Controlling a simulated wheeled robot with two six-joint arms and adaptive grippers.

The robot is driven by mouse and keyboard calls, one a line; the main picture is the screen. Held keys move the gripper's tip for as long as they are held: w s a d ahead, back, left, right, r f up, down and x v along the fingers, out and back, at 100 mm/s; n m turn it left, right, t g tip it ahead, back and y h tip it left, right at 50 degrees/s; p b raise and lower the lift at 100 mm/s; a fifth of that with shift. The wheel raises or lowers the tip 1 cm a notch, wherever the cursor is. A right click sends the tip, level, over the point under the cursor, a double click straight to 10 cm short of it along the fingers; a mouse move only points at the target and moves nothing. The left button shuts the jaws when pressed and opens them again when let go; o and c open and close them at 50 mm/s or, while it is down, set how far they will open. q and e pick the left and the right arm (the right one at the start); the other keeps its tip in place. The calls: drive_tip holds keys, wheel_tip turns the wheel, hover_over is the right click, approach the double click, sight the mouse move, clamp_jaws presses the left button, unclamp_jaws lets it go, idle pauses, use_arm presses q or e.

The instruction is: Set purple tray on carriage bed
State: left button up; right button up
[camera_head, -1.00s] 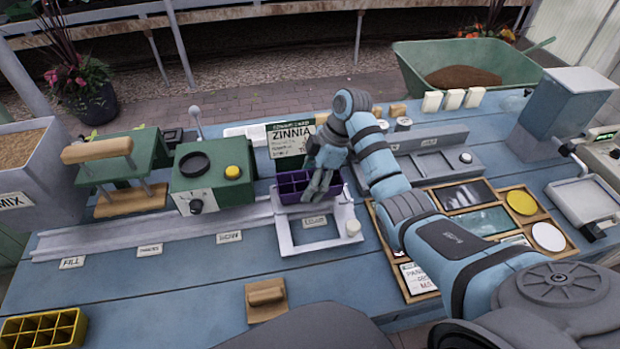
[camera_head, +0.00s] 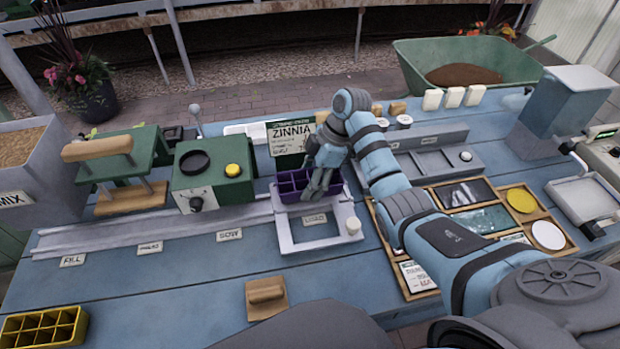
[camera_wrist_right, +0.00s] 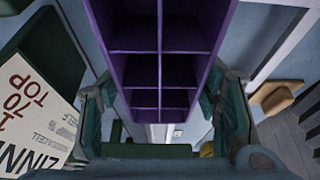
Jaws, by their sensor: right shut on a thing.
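The purple tray (camera_head: 296,196), with several square cells, is at the back part of the pale carriage (camera_head: 286,237), at the LOAD label. It looks level; whether its underside touches the carriage bed I cannot tell. My right gripper (camera_head: 320,183) points down at the tray's right part and is shut on it. In the right wrist view the purple tray (camera_wrist_right: 160,65) lies between the two teal-padded fingers (camera_wrist_right: 162,105), with its cells empty. My left gripper is not in view.
The carriage sits at the right end of a pale rail (camera_head: 150,232). A green box with a yellow button (camera_head: 233,170) stands left of the tray, and a ZINNIA card (camera_head: 288,137) stands behind it. A wooden-handled block (camera_head: 266,297) lies in front. A yellow tray (camera_head: 42,330) is front left.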

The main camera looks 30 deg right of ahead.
drive_tip(key=shift+f, duration=0.55)
idle(0.4)
drive_tip(key=o, duration=1.2)
drive_tip(key=shift+o, duration=0.7)
drive_tip(key=o, duration=0.3)
drive_tip(key=shift+o, duration=0.2)
wheel_tip(320, 180, up, 8)
drive_tip(key=p, duration=0.9)
drive_tip(key=shift+r, duration=0.15)
